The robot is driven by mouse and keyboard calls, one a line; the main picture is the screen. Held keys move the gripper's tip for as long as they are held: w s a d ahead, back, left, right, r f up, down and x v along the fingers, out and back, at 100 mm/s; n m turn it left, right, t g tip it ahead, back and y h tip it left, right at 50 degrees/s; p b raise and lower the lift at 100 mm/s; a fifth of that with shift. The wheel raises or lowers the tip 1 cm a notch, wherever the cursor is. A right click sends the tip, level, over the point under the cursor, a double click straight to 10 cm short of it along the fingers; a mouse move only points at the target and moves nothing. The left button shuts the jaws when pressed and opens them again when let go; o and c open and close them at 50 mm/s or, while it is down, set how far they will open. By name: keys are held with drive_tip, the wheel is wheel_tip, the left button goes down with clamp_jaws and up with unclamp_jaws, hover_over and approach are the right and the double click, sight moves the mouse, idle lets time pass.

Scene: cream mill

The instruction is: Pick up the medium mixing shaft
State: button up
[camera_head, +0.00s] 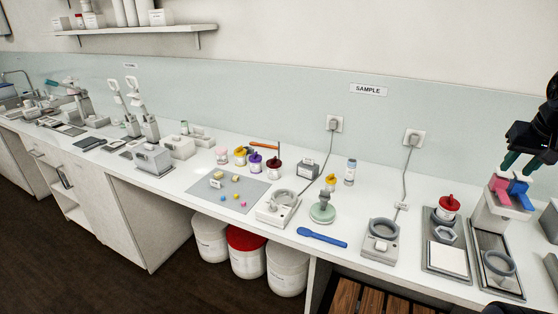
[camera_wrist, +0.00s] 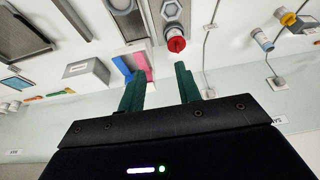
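I cannot tell for sure which thing is the medium mixing shaft. A grey stand (camera_head: 491,221) at the right of the counter carries a pink piece (camera_head: 499,188) and a blue piece (camera_head: 519,193) at its top. In the wrist view the pink piece (camera_wrist: 133,75) and blue piece (camera_wrist: 121,66) show just past the left finger. My gripper (camera_head: 524,161) hangs above this stand, apart from it. In the wrist view my gripper (camera_wrist: 160,88) has its two green fingers well apart, with nothing between them.
A red-topped jar (camera_head: 448,207) stands left of the stand, behind a flat-plate device (camera_head: 446,262). A ring-topped device (camera_head: 381,240), a blue spatula (camera_head: 322,238) and a green-based piece (camera_head: 322,212) lie further left. Cables hang from wall sockets (camera_head: 413,138). Counter between devices is partly clear.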

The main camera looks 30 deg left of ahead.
drive_tip(key=w+a+r, duration=0.3)
drive_tip(key=w+a, duration=2)
drive_tip(key=w, duration=0.1)
drive_tip(key=n, duration=0.2)
hover_over(279, 149)
drive_tip(key=s+d, duration=0.1)
drive_tip(key=s, duration=0.3)
wheel_tip(279, 149, down, 22)
drive_tip(key=f, duration=0.1)
drive_tip(key=shift+y, duration=0.4)
drive_tip(key=x, duration=0.5)
drive_tip(key=shift+w, duration=0.25)
drive_tip(key=shift+a+x, duration=0.1)
drive_tip(key=shift+x, duration=1.1)
drive_tip(key=shift+a+x, duration=0.15)
drive_tip(key=shift+x, duration=1.1)
drive_tip(key=shift+w, duration=0.1)
